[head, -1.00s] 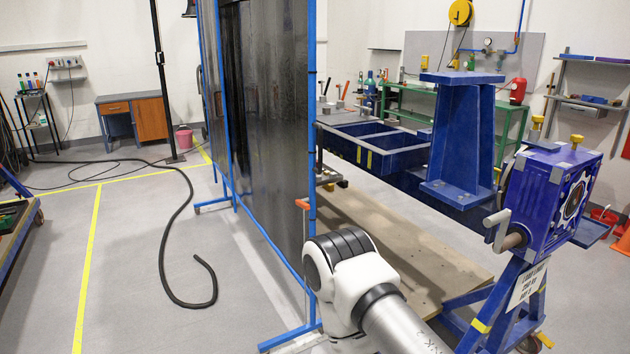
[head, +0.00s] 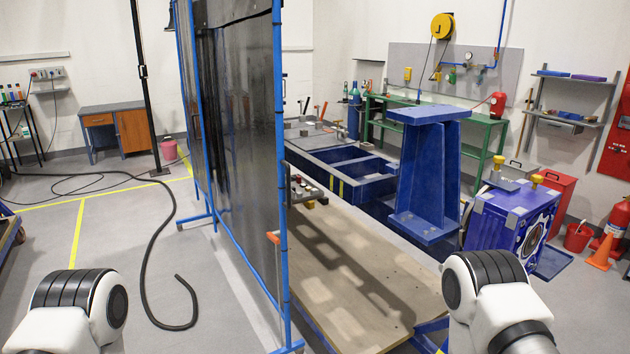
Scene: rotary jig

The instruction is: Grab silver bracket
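I cannot make out a clear silver bracket in the head view. A small grey metal piece (head: 506,184) lies on top of the blue box of the rotary jig (head: 500,222), at the right; I cannot tell whether it is the bracket. A large blue I-shaped fixture (head: 425,175) stands upright left of that box. White and black links of my two arms show at the bottom left and bottom right. Neither gripper is in view. My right arm link hides part of the jig's lower side.
A dark welding screen with a blue frame (head: 240,130) stands left of the wooden board (head: 365,275). A black hose (head: 150,240) lies on the open floor at left. A red bucket (head: 577,238) and an orange cone (head: 601,252) stand at far right.

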